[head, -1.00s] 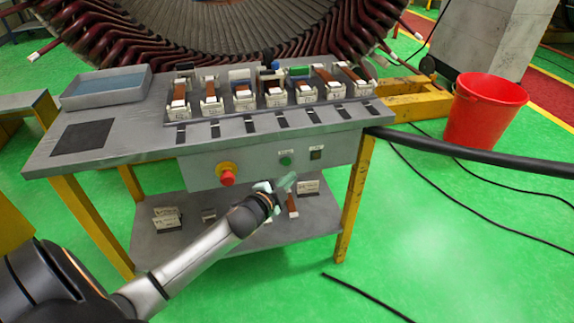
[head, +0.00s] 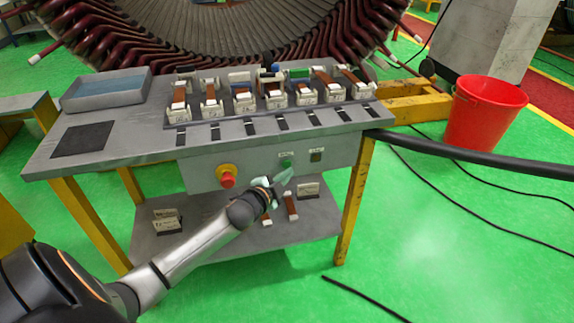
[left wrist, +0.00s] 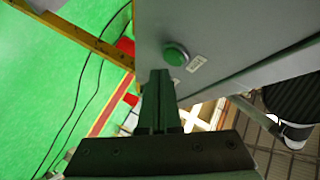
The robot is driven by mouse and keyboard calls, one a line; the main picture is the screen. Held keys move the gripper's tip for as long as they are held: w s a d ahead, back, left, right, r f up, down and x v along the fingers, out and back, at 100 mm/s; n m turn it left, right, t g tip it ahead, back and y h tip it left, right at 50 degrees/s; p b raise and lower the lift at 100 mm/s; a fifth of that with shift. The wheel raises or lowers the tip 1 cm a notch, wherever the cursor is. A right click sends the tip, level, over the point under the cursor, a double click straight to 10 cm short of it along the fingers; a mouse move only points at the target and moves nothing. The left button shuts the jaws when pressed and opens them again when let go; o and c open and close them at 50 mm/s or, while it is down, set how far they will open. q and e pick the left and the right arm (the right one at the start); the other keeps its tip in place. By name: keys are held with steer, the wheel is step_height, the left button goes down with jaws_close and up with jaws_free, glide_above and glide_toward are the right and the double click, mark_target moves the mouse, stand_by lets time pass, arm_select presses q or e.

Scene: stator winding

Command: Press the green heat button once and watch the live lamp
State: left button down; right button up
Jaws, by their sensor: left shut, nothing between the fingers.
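The green heat button (head: 286,162) is on the front panel of the grey bench, under a small label. It also shows large and round in the left wrist view (left wrist: 175,54). A small dark square (head: 316,156), likely the live lamp, sits to its right under its own label and looks unlit. My left gripper (head: 287,173) is shut and empty, its tips just below the button. In the left wrist view the closed fingers (left wrist: 160,74) end close beside the button; I cannot tell whether they touch it. My right gripper is not in view.
A red stop knob on a yellow base (head: 227,176) is left of the button. Several coil holders stand on the bench top (head: 140,135). Small parts lie on the lower shelf (head: 190,245). A red bucket (head: 484,115) and a thick black cable (head: 470,157) are on the right.

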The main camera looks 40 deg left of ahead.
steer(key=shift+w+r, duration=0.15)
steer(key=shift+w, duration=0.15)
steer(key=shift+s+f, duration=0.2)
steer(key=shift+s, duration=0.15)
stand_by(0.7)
arm_select(q)
steer(key=shift+a, duration=0.1)
steer(key=shift+w+a, duration=0.25)
steer(key=shift+w, duration=0.05)
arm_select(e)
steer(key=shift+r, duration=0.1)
arm_select(q)
steer(key=shift+w+a, duration=0.1)
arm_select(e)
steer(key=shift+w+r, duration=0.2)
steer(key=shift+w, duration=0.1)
